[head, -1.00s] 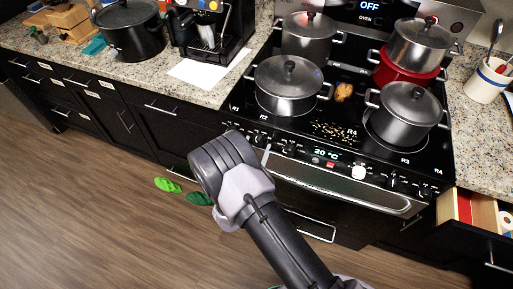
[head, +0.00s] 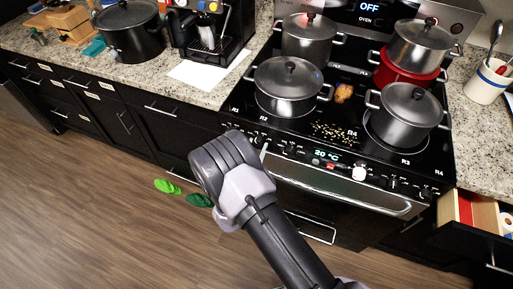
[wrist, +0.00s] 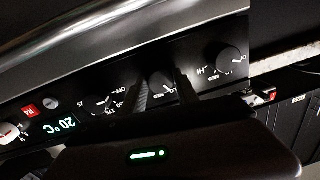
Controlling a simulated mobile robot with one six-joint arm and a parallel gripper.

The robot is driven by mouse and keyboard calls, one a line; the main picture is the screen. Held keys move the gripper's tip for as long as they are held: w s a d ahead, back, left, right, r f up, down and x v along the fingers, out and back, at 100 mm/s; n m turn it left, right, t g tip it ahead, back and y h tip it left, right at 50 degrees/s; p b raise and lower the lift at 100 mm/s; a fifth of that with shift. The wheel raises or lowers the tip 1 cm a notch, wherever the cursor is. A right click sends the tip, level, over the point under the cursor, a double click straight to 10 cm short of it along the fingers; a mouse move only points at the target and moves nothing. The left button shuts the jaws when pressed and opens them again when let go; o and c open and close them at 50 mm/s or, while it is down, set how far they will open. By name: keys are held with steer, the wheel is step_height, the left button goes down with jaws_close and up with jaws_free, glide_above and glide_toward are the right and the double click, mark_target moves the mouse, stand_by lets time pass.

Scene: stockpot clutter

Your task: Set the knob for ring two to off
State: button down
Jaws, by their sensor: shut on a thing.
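In the wrist view, turned nearly upside down, my gripper (wrist: 161,82) has one dark finger on each side of the middle black knob (wrist: 162,86), shut on it. The knob has a white pointer mark; parts of its printed scale are covered by the fingers, so its exact setting is unclear. Another knob (wrist: 103,104) sits to its left, and a third knob (wrist: 232,62) to its right, near the panel's end. In the head view, my arm covers part of the left panel, and no ring label for the held knob can be read.
The stove (head: 352,151) carries several lidded pots, including a front-left pot (head: 288,86) and a front-right pot (head: 409,112). A potato-like item (head: 343,92) and scattered grains (head: 333,132) lie between them. The oven handle (head: 340,190) runs below the panel. A drawer (head: 478,212) stands open at right.

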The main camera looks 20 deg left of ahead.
steer(key=n+b, duration=0.1)
steer(key=n, duration=0.3)
steer(key=shift+n+g, duration=0.3)
steer(key=shift+n, duration=1.4)
steer(key=c, duration=0.9)
jaws_free()
steer(key=shift+s, duration=0.1)
steer(key=s+p, duration=0.1)
steer(key=s, duration=0.4)
steer(key=s+p, duration=0.1)
steer(key=s, duration=0.5)
steer(key=s+r+p, duration=0.1)
steer(key=s, duration=0.5)
steer(key=shift+s+a, duration=0.15)
steer(key=shift+a, duration=0.05)
